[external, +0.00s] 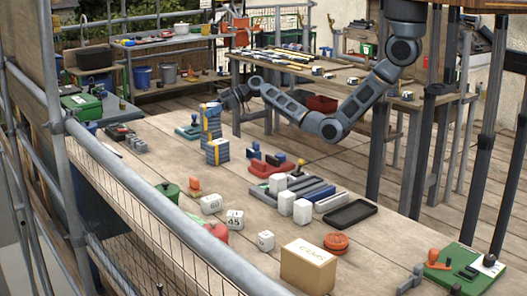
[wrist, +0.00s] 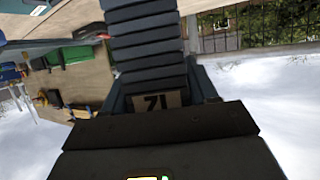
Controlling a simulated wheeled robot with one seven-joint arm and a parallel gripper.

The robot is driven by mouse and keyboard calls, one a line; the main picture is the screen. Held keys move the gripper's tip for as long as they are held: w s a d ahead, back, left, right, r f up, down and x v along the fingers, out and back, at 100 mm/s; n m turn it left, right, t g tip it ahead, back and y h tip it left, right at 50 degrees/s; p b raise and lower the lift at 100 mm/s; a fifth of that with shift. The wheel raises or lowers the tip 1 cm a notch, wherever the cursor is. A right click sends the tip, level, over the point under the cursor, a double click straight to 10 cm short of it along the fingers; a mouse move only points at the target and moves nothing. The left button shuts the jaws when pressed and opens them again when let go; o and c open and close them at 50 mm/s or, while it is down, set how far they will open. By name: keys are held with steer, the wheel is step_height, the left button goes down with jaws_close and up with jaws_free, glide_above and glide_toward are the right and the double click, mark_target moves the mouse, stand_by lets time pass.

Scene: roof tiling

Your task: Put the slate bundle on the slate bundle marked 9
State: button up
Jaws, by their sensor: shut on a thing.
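My gripper (external: 224,102) is shut on a slate bundle (external: 211,124), a blue-grey stack with a yellow strap. In the wrist view the held stack of dark slates (wrist: 146,45) rises between dark gripper parts, with a tan numbered tag (wrist: 158,101) that I cannot read surely. Right below it in the external view, another slate bundle (external: 217,153) with yellow straps and a pale label stands on the wooden table. The label's number is too small to read. The held bundle is over this one; I cannot tell whether they touch.
The long wooden table (external: 150,160) also carries a blue-and-teal tool (external: 188,132), red and blue items (external: 268,163), white blocks (external: 287,203), a black tray (external: 350,214) and a cardboard box (external: 308,266). Scaffold rails run along the left edge.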

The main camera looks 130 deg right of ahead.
steer(key=shift+f, duration=0.35)
steer(key=shift+f, duration=0.15)
steer(key=o, duration=1.5)
steer(key=shift+r, duration=0.2)
steer(key=v, duration=1.2)
steer(key=shift+f+b, duration=0.15)
steer(key=shift+b, duration=0.3)
steer(key=shift+a, duration=0.1)
